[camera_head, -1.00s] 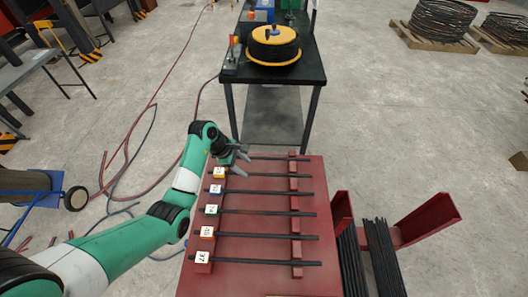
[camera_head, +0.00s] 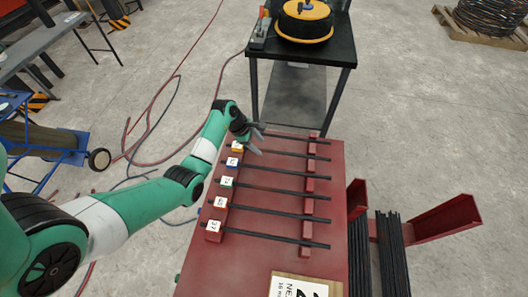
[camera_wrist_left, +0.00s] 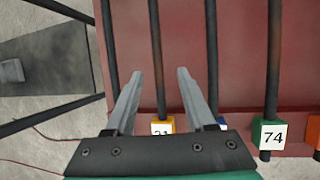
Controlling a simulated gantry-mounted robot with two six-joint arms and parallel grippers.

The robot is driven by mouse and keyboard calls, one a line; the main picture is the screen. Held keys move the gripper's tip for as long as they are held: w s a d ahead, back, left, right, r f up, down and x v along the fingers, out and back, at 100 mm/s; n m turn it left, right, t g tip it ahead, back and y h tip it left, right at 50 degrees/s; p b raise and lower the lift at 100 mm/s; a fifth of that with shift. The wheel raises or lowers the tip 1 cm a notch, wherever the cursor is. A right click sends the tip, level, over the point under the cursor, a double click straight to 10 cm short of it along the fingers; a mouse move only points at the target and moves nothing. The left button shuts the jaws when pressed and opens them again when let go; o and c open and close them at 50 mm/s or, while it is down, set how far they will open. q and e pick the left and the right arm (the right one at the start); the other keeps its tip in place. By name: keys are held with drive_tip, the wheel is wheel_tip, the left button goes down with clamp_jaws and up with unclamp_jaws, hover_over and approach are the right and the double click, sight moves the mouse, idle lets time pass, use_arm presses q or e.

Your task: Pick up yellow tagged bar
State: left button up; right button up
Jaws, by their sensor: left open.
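The yellow-tagged bar (camera_head: 290,154) is a thin black bar lying across a red rack, with its yellow tag (camera_head: 237,147) at its left end. In the left wrist view this bar (camera_wrist_left: 156,60) runs between my finger lines, and its yellow tag (camera_wrist_left: 163,126) is partly hidden by the gripper body. My left gripper (camera_head: 260,139) is open over the far left part of the rack, close to this bar. In the wrist view my left gripper (camera_wrist_left: 159,74) has its fingers spread and empty; their height above the bar cannot be told. My right gripper is not in view.
Parallel bars with blue (camera_head: 232,162), green (camera_head: 226,182), orange (camera_head: 220,203) and red (camera_head: 213,227) tags lie nearer. Another bar (camera_head: 295,138) lies beyond. A black table (camera_head: 340,55) stands behind, with a spool. A sign board (camera_head: 295,287) is at the bottom edge.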

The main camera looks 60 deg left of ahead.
sight(265, 150)
use_arm(q)
drive_tip(key=b+x, duration=0.2)
drive_tip(key=x, duration=0.2)
drive_tip(key=shift+w+f, duration=0.1)
drive_tip(key=shift+w, duration=0.05)
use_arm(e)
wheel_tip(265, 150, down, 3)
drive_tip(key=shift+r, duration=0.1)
use_arm(q)
drive_tip(key=shift+c, duration=0.3)
clamp_jaws()
idle(0.6)
